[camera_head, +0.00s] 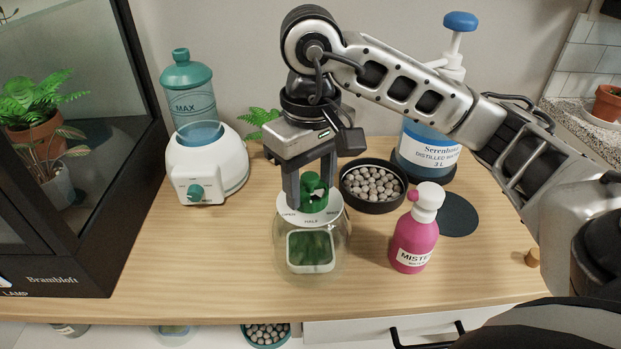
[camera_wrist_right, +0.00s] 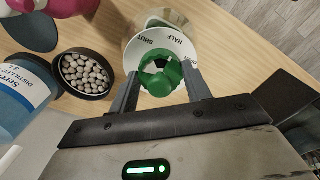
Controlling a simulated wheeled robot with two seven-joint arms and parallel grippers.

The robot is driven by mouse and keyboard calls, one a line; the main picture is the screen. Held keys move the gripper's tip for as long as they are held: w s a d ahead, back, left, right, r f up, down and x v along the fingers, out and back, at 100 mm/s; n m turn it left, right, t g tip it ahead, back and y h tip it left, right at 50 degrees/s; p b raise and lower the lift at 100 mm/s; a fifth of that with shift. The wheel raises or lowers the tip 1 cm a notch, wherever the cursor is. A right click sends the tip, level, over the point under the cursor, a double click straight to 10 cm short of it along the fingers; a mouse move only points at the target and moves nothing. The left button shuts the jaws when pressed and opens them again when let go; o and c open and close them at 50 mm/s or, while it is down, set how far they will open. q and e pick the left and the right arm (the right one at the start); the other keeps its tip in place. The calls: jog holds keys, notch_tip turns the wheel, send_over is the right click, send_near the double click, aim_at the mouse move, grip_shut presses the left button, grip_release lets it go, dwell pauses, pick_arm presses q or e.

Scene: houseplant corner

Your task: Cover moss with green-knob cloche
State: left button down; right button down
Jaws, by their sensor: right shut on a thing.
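The cloche (camera_head: 338,243) is a clear glass jar with a white lid marked OPEN, HALF and SHUT. Its green knob (camera_head: 314,182) is between the fingers of my right gripper (camera_head: 311,194), which is shut on it. The knob also shows in the right wrist view (camera_wrist_right: 160,75), with a finger on each side. The moss (camera_head: 311,249) is a green patch in a small white tray, seen through the glass at the front. The cloche appears upright around the moss; I cannot tell whether its rim touches the table. My left gripper is not in view.
A pink mister (camera_head: 413,240) stands close to the right. A black bowl of pebbles (camera_head: 373,205) and a distilled water bottle (camera_head: 424,150) are behind it. A white and teal humidifier (camera_head: 207,165) and a dark terrarium (camera_head: 120,215) are left. A cork (camera_head: 532,257) lies right.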

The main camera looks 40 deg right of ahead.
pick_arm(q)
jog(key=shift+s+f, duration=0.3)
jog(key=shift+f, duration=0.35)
pick_arm(e)
jog(key=shift+f, duration=0.1)
dwell(0.3)
jog(key=c, duration=0.7)
grip_release()
jog(key=shift+o, duration=0.5)
pick_arm(q)
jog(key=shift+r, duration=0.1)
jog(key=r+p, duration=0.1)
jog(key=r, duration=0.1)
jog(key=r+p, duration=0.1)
jog(key=p, duration=0.1)
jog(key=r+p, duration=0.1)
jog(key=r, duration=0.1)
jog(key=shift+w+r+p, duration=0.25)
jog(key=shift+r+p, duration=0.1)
pick_arm(e)
notch_tip(320, 180, up, 16)
